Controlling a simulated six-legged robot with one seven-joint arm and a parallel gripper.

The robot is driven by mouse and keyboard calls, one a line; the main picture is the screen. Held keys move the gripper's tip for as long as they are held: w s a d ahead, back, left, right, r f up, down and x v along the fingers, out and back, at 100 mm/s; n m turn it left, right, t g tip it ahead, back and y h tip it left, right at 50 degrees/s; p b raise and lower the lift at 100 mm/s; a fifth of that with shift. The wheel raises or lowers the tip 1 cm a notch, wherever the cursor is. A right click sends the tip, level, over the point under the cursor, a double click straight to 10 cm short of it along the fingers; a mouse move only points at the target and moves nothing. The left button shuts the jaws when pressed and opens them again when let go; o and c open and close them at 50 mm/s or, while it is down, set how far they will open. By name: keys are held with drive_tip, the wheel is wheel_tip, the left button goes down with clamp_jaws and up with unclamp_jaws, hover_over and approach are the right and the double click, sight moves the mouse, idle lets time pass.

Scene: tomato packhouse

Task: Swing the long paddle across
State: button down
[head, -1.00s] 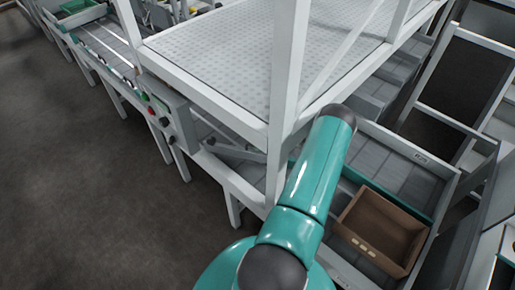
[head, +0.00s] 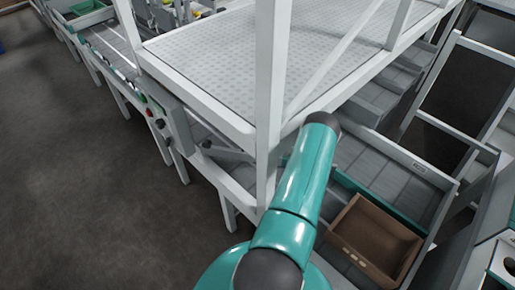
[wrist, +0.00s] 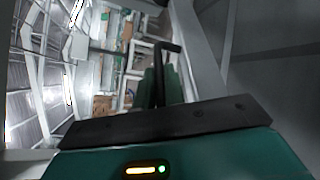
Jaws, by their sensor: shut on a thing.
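In the wrist view my gripper (wrist: 158,92) shows as a teal body with a dark cross bar and greenish fingers beyond it. It is shut on the long paddle, but the grip itself is poorly seen. A dark rod with a bent top (wrist: 165,48) stands up between the fingers; I cannot tell whether it belongs to the paddle. In the head view my arm reaches forward beside a white post, and its far end hides my gripper. A grey bar (head: 227,152) lies slanted under the raised deck, left of the post; I cannot tell whether it is the paddle.
A white post (head: 271,95) and the raised deck (head: 235,55) stand close to my arm. A brown box (head: 372,238) sits in a grey chute (head: 440,182) at right. A control box (head: 171,125) with buttons is at left. The floor (head: 70,180) at left is clear.

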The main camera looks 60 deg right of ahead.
drive_tip(key=shift+d+r, duration=0.1)
drive_tip(key=shift+d, duration=0.15)
drive_tip(key=c, duration=1.8)
unclamp_jaws()
drive_tip(key=shift+w, duration=0.1)
drive_tip(key=shift+o, duration=0.2)
drive_tip(key=shift+d, duration=0.1)
drive_tip(key=v, duration=1.3)
drive_tip(key=shift+s, duration=0.35)
drive_tip(key=shift+d+r, duration=0.1)
drive_tip(key=shift+w, duration=0.15)
